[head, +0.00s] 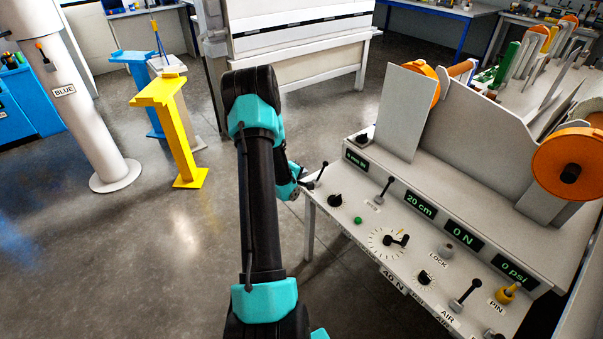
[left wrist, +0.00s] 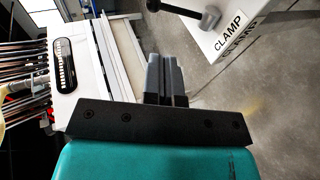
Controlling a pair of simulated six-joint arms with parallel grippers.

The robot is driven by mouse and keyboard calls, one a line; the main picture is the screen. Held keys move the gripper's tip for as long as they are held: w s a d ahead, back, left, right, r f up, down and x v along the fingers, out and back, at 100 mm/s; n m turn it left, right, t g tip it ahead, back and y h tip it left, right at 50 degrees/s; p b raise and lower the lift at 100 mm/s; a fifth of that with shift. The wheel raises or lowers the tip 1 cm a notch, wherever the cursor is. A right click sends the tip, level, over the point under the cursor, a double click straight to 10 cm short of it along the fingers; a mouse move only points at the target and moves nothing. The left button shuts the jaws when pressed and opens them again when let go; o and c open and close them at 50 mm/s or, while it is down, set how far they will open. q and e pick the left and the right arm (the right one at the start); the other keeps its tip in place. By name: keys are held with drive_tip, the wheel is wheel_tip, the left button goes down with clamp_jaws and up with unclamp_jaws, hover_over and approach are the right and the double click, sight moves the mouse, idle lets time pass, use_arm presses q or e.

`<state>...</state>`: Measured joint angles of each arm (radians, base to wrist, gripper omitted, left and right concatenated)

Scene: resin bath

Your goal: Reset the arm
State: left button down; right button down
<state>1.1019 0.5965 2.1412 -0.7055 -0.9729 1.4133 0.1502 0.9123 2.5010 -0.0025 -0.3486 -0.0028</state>
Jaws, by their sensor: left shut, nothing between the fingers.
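My left arm (head: 262,205), black with teal parts, rises from the bottom of the head view and bends over at the top. My left gripper (head: 309,185) is low beside the left end of a control panel (head: 345,205), partly hidden behind my arm. In the left wrist view its two dark fingers (left wrist: 166,78) are together with nothing between them. A black-knobbed lever (left wrist: 190,18) is above and to the right of the fingers there, apart from them in the picture, next to a CLAMP label (left wrist: 242,32). My right gripper is not in view.
The panel carries levers, a dial (head: 388,241) and green displays (head: 463,235). Grey plates with orange spools (head: 570,163) stand above it. A yellow stand (head: 180,130) and a white column labelled BLUE (head: 92,120) stand at left. Open floor (head: 150,260) lies left of my arm.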

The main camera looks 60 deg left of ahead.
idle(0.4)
use_arm(q)
drive_tip(key=w+d+f+m+g+h, duration=0.1)
drive_tip(key=w+d+f+m+h, duration=0.2)
drive_tip(key=d, duration=0.7)
drive_tip(key=w+d+f+m+g+h, duration=0.1)
drive_tip(key=w+d+f+m+g, duration=0.2)
drive_tip(key=d, duration=0.7)
drive_tip(key=w+d+f+m+h, duration=0.25)
drive_tip(key=d+f, duration=0.25)
drive_tip(key=d, duration=0.4)
drive_tip(key=s+d+f+m+g+h, duration=0.1)
drive_tip(key=s+d+m+g, duration=0.2)
drive_tip(key=d, duration=0.9)
drive_tip(key=s+d+m+g+h, duration=0.1)
drive_tip(key=s+d+m+g, duration=0.3)
drive_tip(key=d+m, duration=0.4)
drive_tip(key=s+d, duration=0.1)
drive_tip(key=d, duration=0.2)
drive_tip(key=shift+s+d+f, duration=0.35)
drive_tip(key=shift+s, duration=0.05)
drive_tip(key=shift+a, duration=0.1)
